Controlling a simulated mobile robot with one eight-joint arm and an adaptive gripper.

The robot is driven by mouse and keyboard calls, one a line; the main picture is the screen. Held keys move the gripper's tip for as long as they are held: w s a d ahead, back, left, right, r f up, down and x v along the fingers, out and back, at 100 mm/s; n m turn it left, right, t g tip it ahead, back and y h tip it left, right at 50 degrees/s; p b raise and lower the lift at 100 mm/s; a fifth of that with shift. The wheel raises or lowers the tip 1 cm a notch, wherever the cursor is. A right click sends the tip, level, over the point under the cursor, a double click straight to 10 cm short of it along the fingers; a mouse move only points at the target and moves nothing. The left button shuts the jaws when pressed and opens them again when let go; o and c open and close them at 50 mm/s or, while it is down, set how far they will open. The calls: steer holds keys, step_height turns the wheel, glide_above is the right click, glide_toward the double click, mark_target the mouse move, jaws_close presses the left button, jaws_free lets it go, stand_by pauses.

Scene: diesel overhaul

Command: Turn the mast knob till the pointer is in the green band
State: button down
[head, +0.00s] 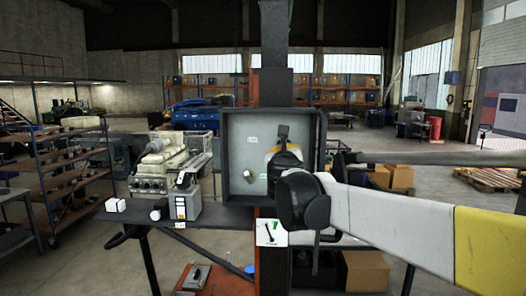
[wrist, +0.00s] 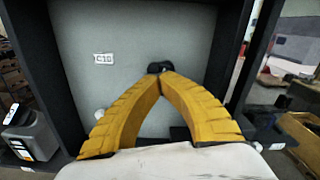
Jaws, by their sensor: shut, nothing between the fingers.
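A grey open-fronted box (head: 238,137) is fixed on the mast; its back panel also fills the wrist view (wrist: 130,25). A small pale round part (head: 249,176), possibly the knob, sits low on that panel. A pale round part (wrist: 100,114) shows beside the left finger in the wrist view.
A small label (head: 252,139) is on the panel. The box's side walls stand close around my gripper. A shelf (head: 232,211) below holds a grey-and-black device (head: 186,198). A white card with a green mark (head: 270,232) hangs under the box.

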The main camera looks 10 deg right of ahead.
steer(key=shift+n, duration=0.3)
steer(key=n, duration=0.4)
steer(key=n, duration=0.4)
stand_by(0.3)
steer(key=n, duration=0.4)
steer(key=shift+n+b, duration=0.3)
steer(key=shift+n, duration=0.1)
